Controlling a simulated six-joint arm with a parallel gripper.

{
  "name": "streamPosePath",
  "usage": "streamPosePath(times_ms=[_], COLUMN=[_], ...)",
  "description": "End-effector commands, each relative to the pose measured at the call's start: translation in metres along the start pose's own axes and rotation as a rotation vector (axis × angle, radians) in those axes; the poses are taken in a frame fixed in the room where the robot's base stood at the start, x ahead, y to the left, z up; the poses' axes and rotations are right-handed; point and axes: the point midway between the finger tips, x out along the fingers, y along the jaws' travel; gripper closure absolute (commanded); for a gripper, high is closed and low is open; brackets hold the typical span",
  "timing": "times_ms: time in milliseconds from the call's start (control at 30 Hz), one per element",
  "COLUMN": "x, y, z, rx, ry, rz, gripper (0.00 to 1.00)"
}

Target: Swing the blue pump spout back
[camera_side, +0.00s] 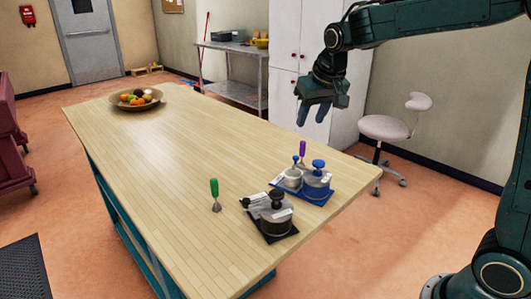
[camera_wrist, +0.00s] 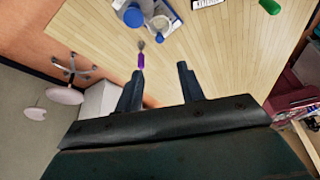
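The blue pump (camera_side: 317,184) stands on a blue tray (camera_side: 312,200) near the table's right edge, a blue knob on its grey body. In the wrist view its blue knob (camera_wrist: 134,16) is near the top edge. A smaller grey pot (camera_side: 292,179) with a blue knob stands beside it. I cannot make out clearly which part is the spout or which way it points. My gripper (camera_side: 312,114) is in the air above and beyond the blue pump, apart from it. Its fingers, also in the wrist view (camera_wrist: 159,90), are spread with nothing between them.
A purple-handled tool (camera_side: 302,148) stands just behind the blue tray. A black-topped pump (camera_side: 275,217) on a dark tray is nearer the front, with a green-handled tool (camera_side: 214,188) to its left. A fruit bowl (camera_side: 137,103) is at the far end. The table's middle is clear.

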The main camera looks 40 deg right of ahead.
Motion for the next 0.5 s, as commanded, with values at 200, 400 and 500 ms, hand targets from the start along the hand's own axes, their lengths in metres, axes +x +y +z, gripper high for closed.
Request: streamPosePath(times_ms=[200, 400, 500], x=[0.012, 0.036, 0.051], y=[0.0, 0.0, 0.0], z=[0.001, 0.001, 0.001], rx=[0.0, 0.0, -0.001], ry=[-0.004, -0.005, -0.005], rz=[0.001, 0.001, 0.0], gripper=[0.61, 0.61, 0.61])
